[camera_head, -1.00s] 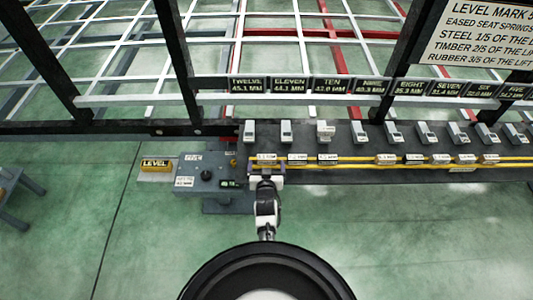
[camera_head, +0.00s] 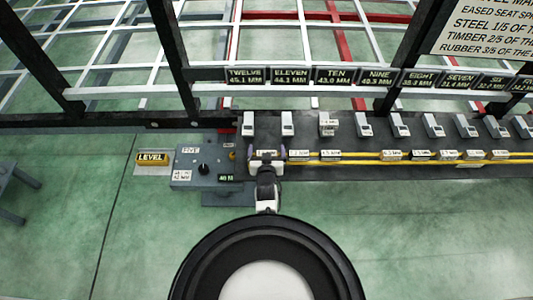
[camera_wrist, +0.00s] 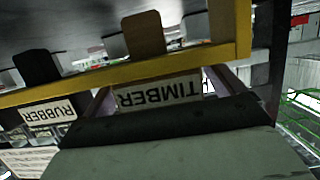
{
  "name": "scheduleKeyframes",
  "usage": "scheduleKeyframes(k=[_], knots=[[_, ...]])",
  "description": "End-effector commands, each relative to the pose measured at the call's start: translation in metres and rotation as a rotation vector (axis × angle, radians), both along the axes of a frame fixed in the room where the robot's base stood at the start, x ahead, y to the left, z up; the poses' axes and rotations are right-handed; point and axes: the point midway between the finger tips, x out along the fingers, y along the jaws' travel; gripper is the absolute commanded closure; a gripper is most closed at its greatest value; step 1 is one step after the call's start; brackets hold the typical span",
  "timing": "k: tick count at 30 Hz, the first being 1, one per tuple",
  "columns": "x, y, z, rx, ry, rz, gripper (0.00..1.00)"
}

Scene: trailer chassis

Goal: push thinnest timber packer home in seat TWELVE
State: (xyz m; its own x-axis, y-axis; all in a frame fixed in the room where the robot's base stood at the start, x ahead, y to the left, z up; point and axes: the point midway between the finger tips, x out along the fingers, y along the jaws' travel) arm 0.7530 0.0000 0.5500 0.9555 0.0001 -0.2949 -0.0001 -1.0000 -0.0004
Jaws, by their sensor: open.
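The TWELVE sign (camera_head: 246,76) hangs at the left end of the row of seat signs. A white block (camera_head: 248,124) stands on the dark beam below it. My gripper (camera_head: 266,158) is at the left end of the yellow rail, below that block. In the wrist view a packer labelled TIMBER (camera_wrist: 160,92) shows upside down under a yellow bar (camera_wrist: 130,72). My open fingers stand on either side of it; I cannot tell if they touch it. Its thickness is hard to judge. A RUBBER packer (camera_wrist: 48,115) is beside it.
A grey control box (camera_head: 204,167) with a knob and green display stands left of my gripper, with a yellow LEVEL block (camera_head: 153,159) further left. More labelled packers (camera_head: 333,155) line the rail to the right. Dark frame posts (camera_head: 177,55) rise behind.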

Motion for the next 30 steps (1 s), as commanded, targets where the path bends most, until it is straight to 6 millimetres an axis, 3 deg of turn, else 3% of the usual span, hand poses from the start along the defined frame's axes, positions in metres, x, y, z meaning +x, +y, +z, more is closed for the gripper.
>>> scheduleKeyframes(k=[2,12,23,30], knots=[[0.0,0.0,0.0,0.0,0.0,0.0,0.09],[0.0,0.0,0.0,0.0,0.0,0.0,0.54],[0.0,0.0,0.006,0.0,-0.001,0.0,0.54],[0.0,0.0,0.036,-0.001,-0.004,0.0,0.54]])
